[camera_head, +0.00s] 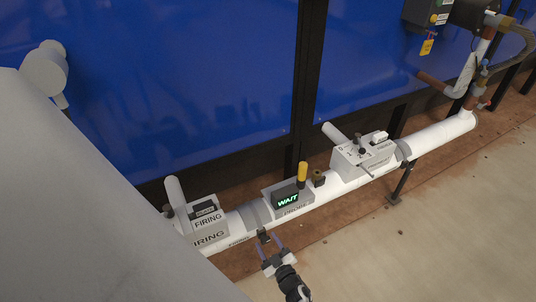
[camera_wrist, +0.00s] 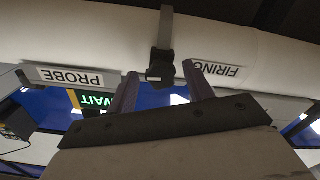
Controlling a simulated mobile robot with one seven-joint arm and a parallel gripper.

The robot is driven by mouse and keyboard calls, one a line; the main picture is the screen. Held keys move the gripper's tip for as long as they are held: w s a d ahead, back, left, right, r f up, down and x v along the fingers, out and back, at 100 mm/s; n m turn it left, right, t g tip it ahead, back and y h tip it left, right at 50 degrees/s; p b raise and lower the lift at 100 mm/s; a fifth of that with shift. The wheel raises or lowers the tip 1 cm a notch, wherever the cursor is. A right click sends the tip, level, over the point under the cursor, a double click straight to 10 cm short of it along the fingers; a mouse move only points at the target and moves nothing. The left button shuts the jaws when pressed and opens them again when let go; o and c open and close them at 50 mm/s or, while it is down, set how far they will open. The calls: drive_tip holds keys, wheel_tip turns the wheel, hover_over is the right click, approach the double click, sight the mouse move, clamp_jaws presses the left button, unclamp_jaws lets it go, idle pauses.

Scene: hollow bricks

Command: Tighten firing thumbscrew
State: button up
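The firing thumbscrew (camera_wrist: 160,72) is a small black knob under a grey clamp band (camera_wrist: 166,28) on the white pipe (camera_wrist: 225,42), between the PROBE and FIRING labels. In the head view the dark knob (camera_head: 263,236) shows just below the pipe, beside the firing unit (camera_head: 206,222). My gripper (camera_head: 270,244) is below the pipe, with its fingers pointing up at the knob. In the wrist view my gripper (camera_wrist: 160,75) is open, one finger on each side of the knob. Gaps show between the fingers and the knob, so it is not gripped.
The probe unit (camera_head: 287,196) has a lit WAIT screen and a yellow-topped post (camera_head: 302,172). Another white unit (camera_head: 362,152) sits farther right on the pipe. A dark stand (camera_head: 402,182) supports the pipe. Blue panels (camera_head: 200,80) stand behind; the floor (camera_head: 440,230) in front is clear.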

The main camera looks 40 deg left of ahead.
drive_tip(key=shift+s, duration=0.1)
drive_tip(key=b+v, duration=0.1)
drive_tip(key=v, duration=1.2)
drive_tip(key=shift+d+b, duration=0.35)
drive_tip(key=shift+d, duration=0.05)
